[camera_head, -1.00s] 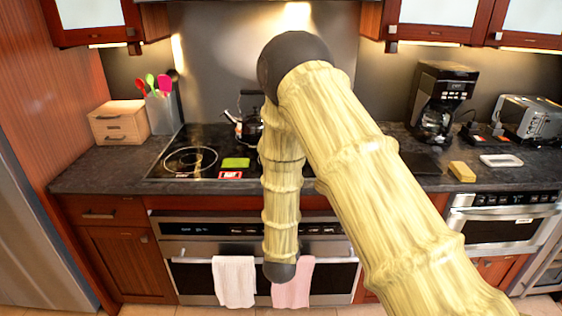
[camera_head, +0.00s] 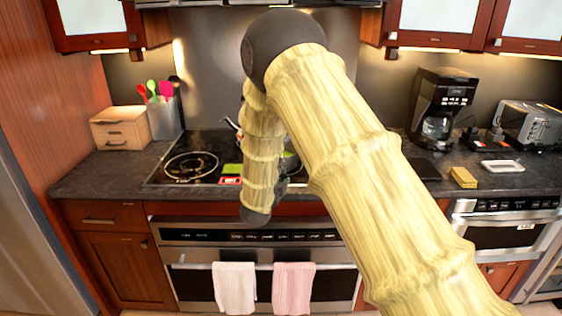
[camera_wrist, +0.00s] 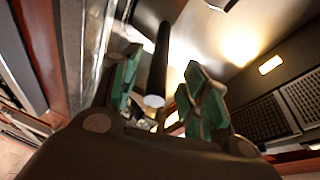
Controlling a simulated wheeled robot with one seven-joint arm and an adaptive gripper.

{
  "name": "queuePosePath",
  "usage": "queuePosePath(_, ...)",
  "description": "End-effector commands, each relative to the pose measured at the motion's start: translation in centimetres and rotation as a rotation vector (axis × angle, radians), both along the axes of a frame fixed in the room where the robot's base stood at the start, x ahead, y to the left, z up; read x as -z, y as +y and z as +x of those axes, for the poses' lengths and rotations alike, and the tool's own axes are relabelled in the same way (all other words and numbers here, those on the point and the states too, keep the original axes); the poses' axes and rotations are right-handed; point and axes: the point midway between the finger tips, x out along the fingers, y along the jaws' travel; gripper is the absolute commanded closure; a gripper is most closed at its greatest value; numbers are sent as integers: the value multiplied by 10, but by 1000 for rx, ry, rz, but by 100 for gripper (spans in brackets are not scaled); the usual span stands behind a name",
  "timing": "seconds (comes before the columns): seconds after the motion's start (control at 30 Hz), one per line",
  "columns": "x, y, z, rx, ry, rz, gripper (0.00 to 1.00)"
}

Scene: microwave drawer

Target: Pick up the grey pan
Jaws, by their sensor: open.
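I cannot make out a grey pan for sure in either view. In the wrist view my gripper (camera_wrist: 163,88) is open, with its two green-padded fingers apart. A dark rod with a pale round end (camera_wrist: 154,101) shows between the fingers. It looks like a handle, but I cannot tell whether it belongs to the pan or how far off it is. In the head view my arm covers the middle of the stove, and my gripper cannot be made out there.
The black cooktop (camera_head: 163,178) has a green item (camera_head: 232,169) on it. A kettle, mostly hidden, shows its spout (camera_head: 231,123). A wooden box (camera_head: 120,128), utensil holder (camera_head: 164,118), coffee maker (camera_head: 440,110), toaster (camera_head: 530,122) and yellow sponge (camera_head: 463,178) stand on the counter.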

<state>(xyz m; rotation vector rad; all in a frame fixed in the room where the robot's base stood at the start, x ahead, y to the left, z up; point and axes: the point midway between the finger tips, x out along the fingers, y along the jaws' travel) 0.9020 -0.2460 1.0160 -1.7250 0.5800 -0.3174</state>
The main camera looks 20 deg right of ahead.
Motion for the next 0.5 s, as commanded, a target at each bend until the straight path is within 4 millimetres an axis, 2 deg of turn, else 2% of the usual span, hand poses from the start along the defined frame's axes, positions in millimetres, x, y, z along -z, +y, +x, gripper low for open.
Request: queuePosePath(0.5,5,-24,42,0,1,-1,55)
